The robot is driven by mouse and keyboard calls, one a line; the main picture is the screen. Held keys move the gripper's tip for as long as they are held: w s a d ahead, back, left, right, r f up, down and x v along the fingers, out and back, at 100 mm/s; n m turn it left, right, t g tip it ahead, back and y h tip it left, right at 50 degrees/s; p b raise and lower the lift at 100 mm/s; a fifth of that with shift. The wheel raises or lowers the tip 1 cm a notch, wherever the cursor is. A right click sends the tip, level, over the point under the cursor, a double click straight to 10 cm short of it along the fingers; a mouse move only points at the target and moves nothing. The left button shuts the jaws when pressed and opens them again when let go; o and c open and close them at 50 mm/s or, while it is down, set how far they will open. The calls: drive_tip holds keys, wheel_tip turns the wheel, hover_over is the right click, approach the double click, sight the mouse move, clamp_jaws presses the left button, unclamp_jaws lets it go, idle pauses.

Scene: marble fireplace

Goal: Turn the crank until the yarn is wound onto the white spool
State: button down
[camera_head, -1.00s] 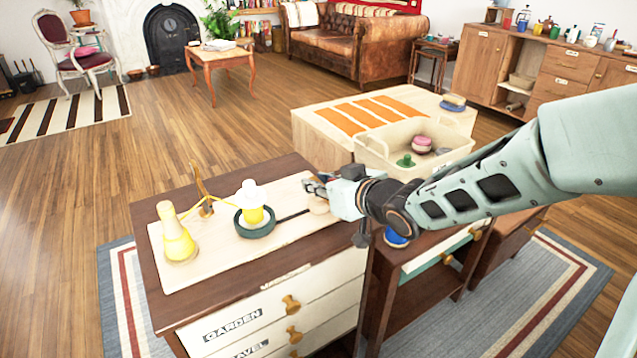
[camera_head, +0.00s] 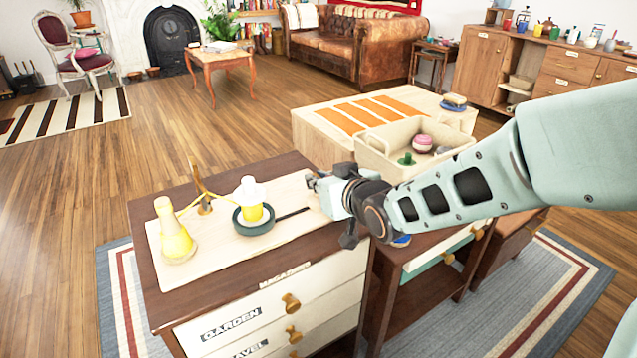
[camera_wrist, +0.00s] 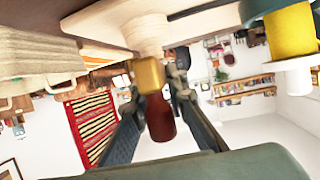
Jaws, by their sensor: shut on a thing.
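The white spool (camera_head: 249,190) stands upright in a dark round dish on the pale board (camera_head: 285,232), with yellow yarn (camera_head: 254,212) around its lower part. It also shows at the upper right of the wrist view (camera_wrist: 305,75). A cone of yellow yarn (camera_head: 178,242) stands at the left. A strand runs from it over the wooden guide (camera_head: 203,190) towards the spool. My gripper (camera_head: 313,183) is at the board's right end. In the wrist view, its fingers (camera_wrist: 155,105) are closed around the crank's dark red handle (camera_wrist: 160,120) with a gold collar (camera_wrist: 150,74). The crank's base is hidden in the head view.
The board lies on a brown drawer cabinet (camera_head: 150,285). Behind my gripper, a cream tray (camera_head: 385,158) holds a pink thing and a green thing on a pale chest (camera_head: 310,130). A dark bar (camera_head: 291,214) lies between spool and gripper.

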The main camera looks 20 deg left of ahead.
drive_tip(key=shift+s+a+m+t+h, duration=0.1)
drive_tip(key=shift+m+t+h, duration=0.5)
drive_tip(key=shift+m+h, duration=0.25)
drive_tip(key=shift+r+m+t+h+p, duration=0.1)
drive_tip(key=shift+m+t+h+p, duration=0.4)
drive_tip(key=shift+m+h+p, duration=0.5)
drive_tip(key=m+h+p, duration=0.2)
drive_tip(key=p, duration=0.1)
drive_tip(key=m+t+h+p, duration=0.1)
drive_tip(key=m+h+p, duration=0.1)
drive_tip(key=p, duration=0.1)
drive_tip(key=shift+r+h, duration=0.2)
drive_tip(key=shift+h, duration=0.15)
drive_tip(key=m+h+p, duration=0.3)
drive_tip(key=p, duration=0.1)
drive_tip(key=shift+f+p, duration=0.1)
drive_tip(key=shift+p, duration=0.2)
drive_tip(key=shift+f+m+g+h+p, duration=0.1)
drive_tip(key=shift+m+g+h+p, duration=0.3)
drive_tip(key=shift+m+h+p, duration=0.4)
drive_tip(key=shift+f+h, duration=0.1)
drive_tip(key=shift+h, duration=0.2)
drive_tip(key=c, duration=1.9)
unclamp_jaws()
drive_tip(key=shift+c, duration=0.2)
